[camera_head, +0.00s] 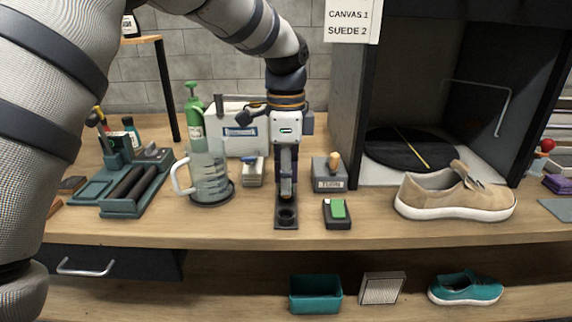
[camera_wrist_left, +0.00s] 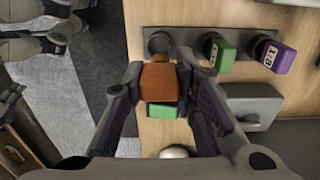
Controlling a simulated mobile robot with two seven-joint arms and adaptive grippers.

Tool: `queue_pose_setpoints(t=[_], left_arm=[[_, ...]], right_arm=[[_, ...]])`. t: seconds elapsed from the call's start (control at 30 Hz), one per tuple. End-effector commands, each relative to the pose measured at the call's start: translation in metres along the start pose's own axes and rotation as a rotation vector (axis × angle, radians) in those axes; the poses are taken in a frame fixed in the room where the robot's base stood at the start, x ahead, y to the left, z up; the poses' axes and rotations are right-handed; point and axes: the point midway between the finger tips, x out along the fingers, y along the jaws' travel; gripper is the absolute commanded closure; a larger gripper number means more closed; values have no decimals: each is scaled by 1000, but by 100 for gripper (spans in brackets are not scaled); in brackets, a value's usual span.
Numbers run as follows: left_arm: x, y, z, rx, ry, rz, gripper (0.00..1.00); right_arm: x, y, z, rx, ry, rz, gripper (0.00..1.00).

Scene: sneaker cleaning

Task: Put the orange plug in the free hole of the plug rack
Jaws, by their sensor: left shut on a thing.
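The orange plug (camera_wrist_left: 158,82) is held between the fingers of my left gripper (camera_wrist_left: 156,92). The plug rack (camera_wrist_left: 188,36) is a dark strip holding a green plug (camera_wrist_left: 222,57) and a purple plug (camera_wrist_left: 273,54). Its free hole (camera_wrist_left: 158,43) lies just beyond the orange plug's far end in the left wrist view. In the head view, my left gripper (camera_head: 287,188) points down over the rack (camera_head: 286,226), and the open hole (camera_head: 286,214) shows at the near end. The gripper hides the other plugs there. I cannot tell the exact gap. My right gripper is not in view.
A green-topped dark block (camera_head: 338,209) and a grey box (camera_head: 328,174) stand right of the rack. A glass jug (camera_head: 209,174) stands to its left. A tan sneaker (camera_head: 455,196) sits further right. The table edge is close in front of the rack.

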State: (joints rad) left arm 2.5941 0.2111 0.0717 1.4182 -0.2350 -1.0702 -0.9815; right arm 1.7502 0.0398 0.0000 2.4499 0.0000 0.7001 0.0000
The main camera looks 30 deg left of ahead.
Motion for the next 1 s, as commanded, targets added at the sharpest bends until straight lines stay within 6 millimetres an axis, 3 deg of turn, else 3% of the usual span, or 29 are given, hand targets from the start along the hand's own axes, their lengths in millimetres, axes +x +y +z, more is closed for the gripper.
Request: queue_pose_setpoints(t=[0.3, 1.0], left_arm=[[28, -1, 0, -1, 0, -1, 99], [30, 0, 0, -1, 1, -2, 99]], right_arm=[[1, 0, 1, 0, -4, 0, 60], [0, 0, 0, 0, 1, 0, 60]])
